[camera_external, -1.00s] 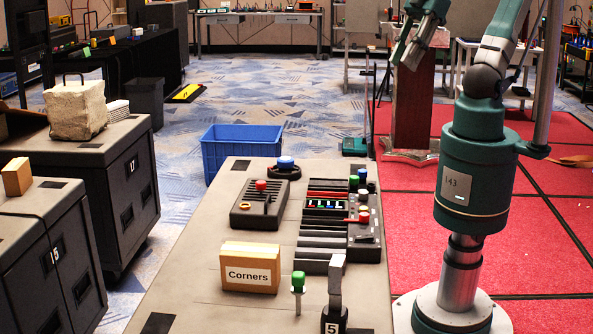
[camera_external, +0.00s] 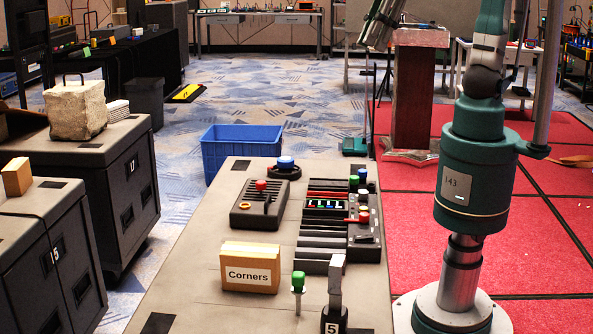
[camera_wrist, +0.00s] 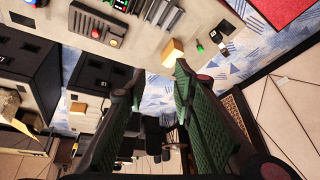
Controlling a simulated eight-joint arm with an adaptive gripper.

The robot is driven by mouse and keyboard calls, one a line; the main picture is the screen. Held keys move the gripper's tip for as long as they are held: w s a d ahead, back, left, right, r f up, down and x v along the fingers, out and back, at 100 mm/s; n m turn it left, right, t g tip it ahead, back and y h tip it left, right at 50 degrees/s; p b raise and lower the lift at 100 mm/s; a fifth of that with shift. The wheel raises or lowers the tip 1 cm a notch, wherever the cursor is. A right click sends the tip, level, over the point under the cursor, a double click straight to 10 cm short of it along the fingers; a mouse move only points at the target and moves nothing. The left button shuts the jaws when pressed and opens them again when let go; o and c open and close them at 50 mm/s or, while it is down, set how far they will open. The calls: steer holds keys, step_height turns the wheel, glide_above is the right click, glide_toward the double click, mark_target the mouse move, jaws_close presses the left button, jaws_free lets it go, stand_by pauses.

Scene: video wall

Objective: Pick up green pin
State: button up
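The green pin (camera_external: 298,281) stands upright near the front edge of the table, with a green head on a thin pale stem. It also shows as a small green spot in the wrist view (camera_wrist: 200,48). My gripper (camera_wrist: 158,75) is open and empty in the wrist view, its two green-padded fingers apart. The pin lies beyond the right fingertip there, well away from the fingers.
The "Corners" box (camera_external: 250,268) stands left of the pin, and a grey upright post marked 5 (camera_external: 335,295) stands close on its right. Control panels (camera_external: 340,220) lie behind on the table (camera_external: 190,285). A blue bin (camera_external: 240,148) is on the floor beyond.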

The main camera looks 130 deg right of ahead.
steer(key=w+a+m, duration=0.1)
steer(key=w+a, duration=0.2)
steer(key=w, duration=0.7)
steer(key=m+g+h, duration=0.2)
steer(key=m, duration=0.3)
glide_above(300, 274)
step_height(300, 274, down, 10)
steer(key=r, duration=0.1)
steer(key=f, duration=3.4)
steer(key=shift+s+a, duration=0.2)
steer(key=shift+x, duration=1.3)
